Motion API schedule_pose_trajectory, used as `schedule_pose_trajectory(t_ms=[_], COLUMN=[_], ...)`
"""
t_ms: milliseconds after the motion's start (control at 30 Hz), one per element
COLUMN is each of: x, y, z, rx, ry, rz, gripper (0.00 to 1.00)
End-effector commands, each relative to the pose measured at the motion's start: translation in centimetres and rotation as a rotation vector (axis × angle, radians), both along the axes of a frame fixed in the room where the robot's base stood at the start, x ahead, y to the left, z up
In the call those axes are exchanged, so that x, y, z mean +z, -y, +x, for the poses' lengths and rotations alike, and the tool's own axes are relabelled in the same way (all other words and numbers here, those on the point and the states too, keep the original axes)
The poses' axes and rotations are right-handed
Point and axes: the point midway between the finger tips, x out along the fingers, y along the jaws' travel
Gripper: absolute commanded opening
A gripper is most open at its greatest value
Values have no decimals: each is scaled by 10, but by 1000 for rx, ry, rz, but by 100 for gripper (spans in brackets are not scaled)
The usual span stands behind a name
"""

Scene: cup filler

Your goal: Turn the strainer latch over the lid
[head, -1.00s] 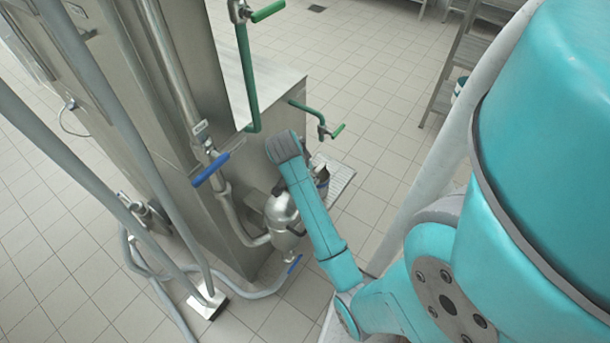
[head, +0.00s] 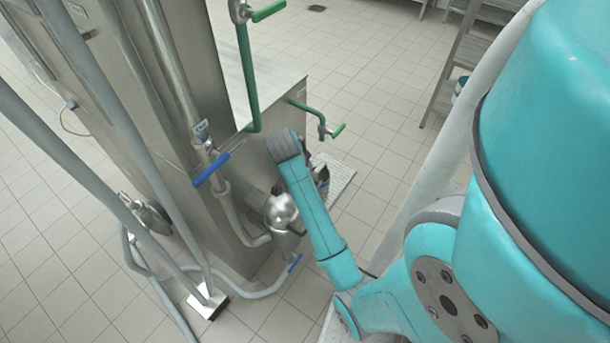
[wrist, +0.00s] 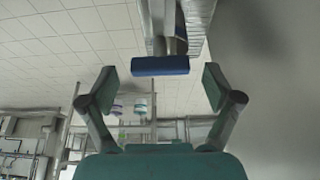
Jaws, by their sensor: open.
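The strainer (head: 283,212) is a shiny steel vessel with a rounded top, low beside the steel machine in the head view. My forearm covers its right side. I cannot make out the latch for sure in the head view. In the wrist view my gripper (wrist: 158,88) is open, with its two pads apart. A blue block-like grip (wrist: 160,66) on a metal part shows between and just beyond the pads, with a gap on both sides. It may be the latch's grip; I cannot tell whether it lies over the lid.
A blue-handled valve (head: 211,169) is on the pipe above left of the strainer. A second blue handle (head: 295,263) sits low below it. Green-handled valves (head: 338,131) are behind. Grey hoses (head: 150,262) run on the floor.

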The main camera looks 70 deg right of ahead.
Motion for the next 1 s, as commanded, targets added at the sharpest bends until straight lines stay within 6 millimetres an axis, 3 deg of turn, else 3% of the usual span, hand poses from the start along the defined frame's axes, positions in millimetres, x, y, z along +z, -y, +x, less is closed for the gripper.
schedule_pose_trajectory(t_ms=[167,600,800,1000], x=[7,8,8,8], y=[-19,-99,-116,-120], z=[6,26,30,31], rx=[6,5,3,0], ry=[-1,0,1,1], rz=[0,0,0,0], gripper=[90,90,90,90])
